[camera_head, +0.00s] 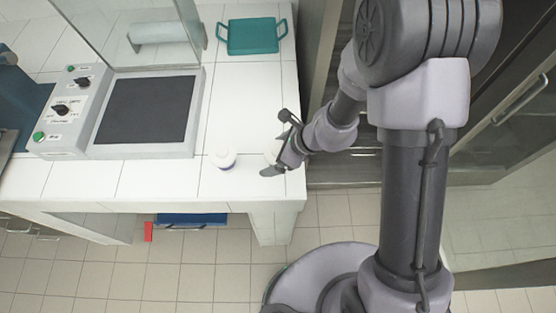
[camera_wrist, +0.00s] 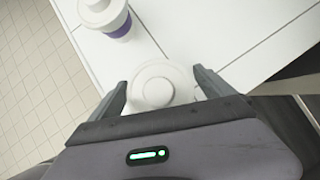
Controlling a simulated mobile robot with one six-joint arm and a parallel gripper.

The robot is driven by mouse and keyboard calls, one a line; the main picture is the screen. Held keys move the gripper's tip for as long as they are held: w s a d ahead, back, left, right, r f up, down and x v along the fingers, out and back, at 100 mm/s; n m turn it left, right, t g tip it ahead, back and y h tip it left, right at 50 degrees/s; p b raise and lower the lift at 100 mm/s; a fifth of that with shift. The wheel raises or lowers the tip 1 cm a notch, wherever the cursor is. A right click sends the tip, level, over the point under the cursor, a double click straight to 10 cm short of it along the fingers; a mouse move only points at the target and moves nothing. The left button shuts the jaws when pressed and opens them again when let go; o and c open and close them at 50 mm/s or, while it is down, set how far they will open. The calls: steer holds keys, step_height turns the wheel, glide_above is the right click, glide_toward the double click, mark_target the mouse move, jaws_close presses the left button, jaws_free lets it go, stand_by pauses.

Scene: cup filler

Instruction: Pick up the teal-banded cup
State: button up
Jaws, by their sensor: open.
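A white-lidded cup (camera_wrist: 155,86) is between the two fingers of my open gripper (camera_wrist: 160,77) in the wrist view, seen from above. Its band is hidden, so I cannot tell its colour. In the head view this cup (camera_head: 271,152) is pale and partly covered by my gripper (camera_head: 278,144), at the right end of the counter. I cannot tell whether the fingers touch it. A second white cup (camera_head: 223,158) stands to its left; the wrist view shows a purple band on this other cup (camera_wrist: 118,24).
The white tiled counter (camera_head: 236,100) ends just right of my gripper and along its front. A machine with a dark plate (camera_head: 148,108) and control knobs stands at left. A teal tray (camera_head: 252,36) lies at the back. The counter between tray and cups is clear.

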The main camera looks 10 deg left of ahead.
steer(key=shift+a+f, duration=0.4)
steer(key=shift+f, duration=0.05)
steer(key=c, duration=1.6)
steer(key=shift+r, duration=0.1)
